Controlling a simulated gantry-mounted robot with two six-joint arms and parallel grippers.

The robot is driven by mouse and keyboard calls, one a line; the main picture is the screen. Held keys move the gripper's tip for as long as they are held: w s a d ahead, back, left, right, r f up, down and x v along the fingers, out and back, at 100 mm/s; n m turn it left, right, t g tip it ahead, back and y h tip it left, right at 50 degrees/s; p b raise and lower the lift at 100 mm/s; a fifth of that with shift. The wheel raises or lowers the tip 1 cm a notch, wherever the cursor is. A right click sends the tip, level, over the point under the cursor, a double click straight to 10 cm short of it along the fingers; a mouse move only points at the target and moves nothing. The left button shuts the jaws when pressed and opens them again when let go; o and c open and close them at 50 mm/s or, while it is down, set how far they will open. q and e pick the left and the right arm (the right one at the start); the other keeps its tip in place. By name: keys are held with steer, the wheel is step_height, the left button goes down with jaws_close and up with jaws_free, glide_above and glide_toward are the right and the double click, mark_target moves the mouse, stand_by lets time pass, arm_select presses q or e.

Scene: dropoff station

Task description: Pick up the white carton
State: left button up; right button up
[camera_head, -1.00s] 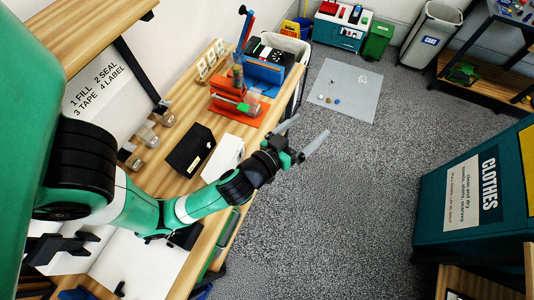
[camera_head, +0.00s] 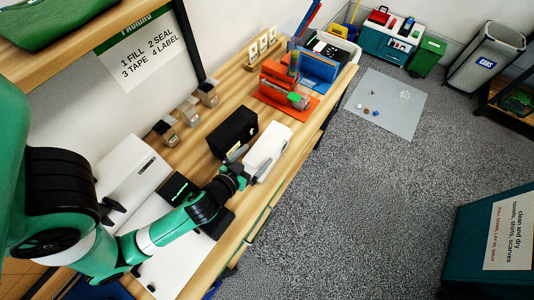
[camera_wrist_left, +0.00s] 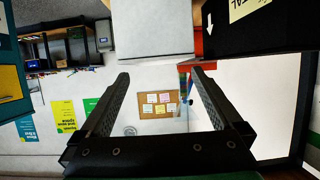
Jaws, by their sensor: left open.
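The white carton (camera_head: 267,150) stands on the wooden bench near its front edge, beside a black box (camera_head: 233,132). In the left wrist view the carton (camera_wrist_left: 153,28) is at the top centre, past the fingertips. My left gripper (camera_head: 248,166) is open and close to the near end of the carton. In the left wrist view both fingers of the left gripper (camera_wrist_left: 158,80) are spread with nothing held between them. From the head view I cannot tell whether the fingers touch the carton. My right gripper is not in view.
The black box (camera_wrist_left: 262,25) is close by at the upper right in the left wrist view. An orange fixture (camera_head: 283,92) stands farther along the bench (camera_head: 196,145). Small clear-grey dispensers (camera_head: 187,112) line the wall side. Open carpet lies beyond the bench's front edge.

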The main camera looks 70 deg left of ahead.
mark_target(265, 147)
arm_select(q)
steer(key=x, duration=0.8)
steer(key=shift+w+a+f, duration=0.1)
steer(key=shift+w+a, duration=0.1)
steer(key=shift+w, duration=0.05)
jaws_close()
